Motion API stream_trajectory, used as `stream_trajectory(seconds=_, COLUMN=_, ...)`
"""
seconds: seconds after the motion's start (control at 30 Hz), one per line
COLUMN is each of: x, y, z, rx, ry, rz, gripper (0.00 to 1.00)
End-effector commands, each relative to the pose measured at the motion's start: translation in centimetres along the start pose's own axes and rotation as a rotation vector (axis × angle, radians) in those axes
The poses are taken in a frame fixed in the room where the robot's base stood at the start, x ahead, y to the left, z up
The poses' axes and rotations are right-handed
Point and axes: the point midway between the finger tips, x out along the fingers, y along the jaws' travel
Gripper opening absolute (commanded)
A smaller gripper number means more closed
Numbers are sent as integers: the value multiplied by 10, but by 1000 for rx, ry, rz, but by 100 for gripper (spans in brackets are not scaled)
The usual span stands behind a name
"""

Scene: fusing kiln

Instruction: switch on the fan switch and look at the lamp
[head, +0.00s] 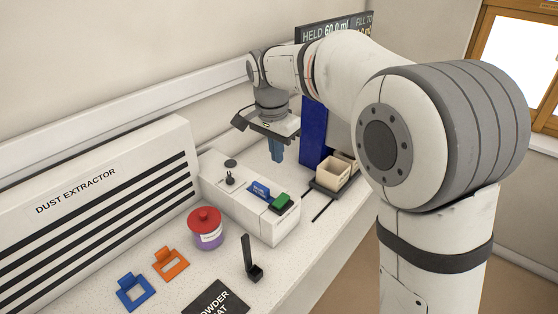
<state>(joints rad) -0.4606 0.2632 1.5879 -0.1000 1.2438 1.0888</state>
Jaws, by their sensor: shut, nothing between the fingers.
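A long white control box (240,205) stands on the bench. On its left end is a small black toggle-like part (230,179), which may be the fan switch; its position is too small to tell. Behind it is a dark round disc (230,163), possibly the lamp, showing no glow. My gripper (277,158) points down, shut and empty, above the bench behind the box, up and to the right of the toggle and apart from it.
The white dust extractor (110,190) stands at left. A blue part (261,190) and a green part (281,203) sit on the box. A red-lidded jar (206,229), orange bracket (171,264), blue bracket (134,291) and black upright holder (253,270) stand in front. Bins (332,180) are at right.

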Motion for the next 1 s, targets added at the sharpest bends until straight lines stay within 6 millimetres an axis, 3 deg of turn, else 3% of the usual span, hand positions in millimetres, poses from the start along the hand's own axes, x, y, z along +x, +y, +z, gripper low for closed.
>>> stream_trajectory(seconds=0.27, x=12, y=-5, z=0, rx=-6, ry=38, rz=-4, gripper=0)
stream_trajectory(seconds=1.0, x=-3, y=0, z=1, rx=2, ry=103, rz=-4, gripper=0)
